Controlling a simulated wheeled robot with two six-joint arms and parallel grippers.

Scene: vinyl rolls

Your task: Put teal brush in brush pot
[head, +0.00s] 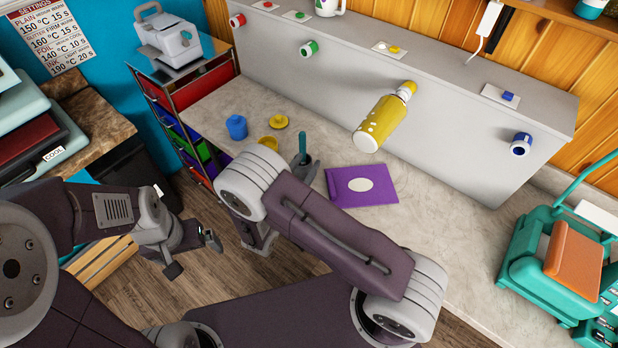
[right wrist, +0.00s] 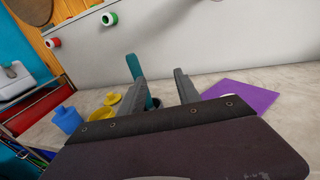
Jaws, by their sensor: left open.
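The teal brush (head: 302,142) stands nearly upright on the grey counter, just beyond my right forearm. In the right wrist view the brush (right wrist: 133,66) leans left and is partly hidden behind one finger. A small dark object (right wrist: 157,102) is at its foot; it may be the brush pot, but I cannot tell. My right gripper (right wrist: 163,80) has its fingers apart, pointing toward the brush, with no grip on it visible. My left gripper (head: 193,254) is open and empty, over the floor.
A blue cup (head: 236,127), a yellow cup (head: 268,143) and a yellow lid (head: 279,121) are left of the brush. A purple sheet (head: 362,185) lies to its right. A yellow bottle (head: 385,118) and a grey wall with vinyl rolls are behind.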

